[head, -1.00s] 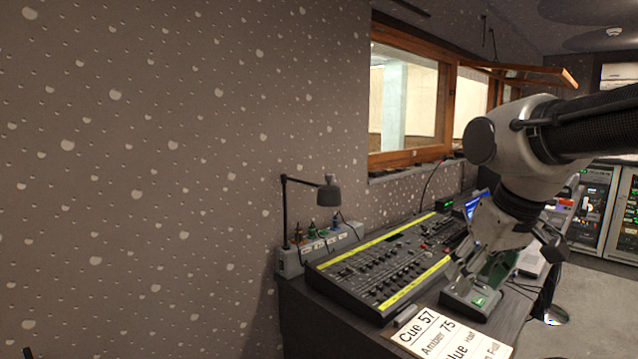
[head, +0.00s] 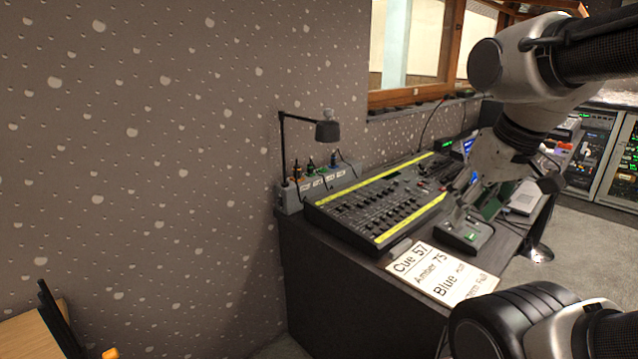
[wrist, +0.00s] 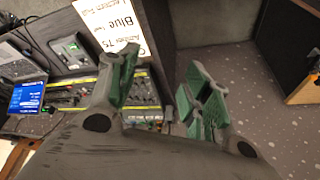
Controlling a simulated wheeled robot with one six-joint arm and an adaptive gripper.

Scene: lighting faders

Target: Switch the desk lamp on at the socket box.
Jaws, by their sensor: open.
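The socket box (head: 318,188), a grey strip with several coloured plugs or switches on top, stands on the dark desk against the wall. The black desk lamp (head: 327,130) rises from its left end, with its head bent over to the right. No glow from the lamp is visible. My gripper (head: 468,195) is over the right part of the desk, right of the socket box and well apart from it. In the wrist view my gripper (wrist: 165,95) is open, with nothing between its green-padded fingers. The box's switch states are too small to tell.
The fader console (head: 385,205) with yellow strips lies between the socket box and my gripper. A cue card (head: 445,275) lies at the desk's front edge, and a small grey device (head: 465,235) sits behind it. A wooden table (head: 40,335) is at the lower left.

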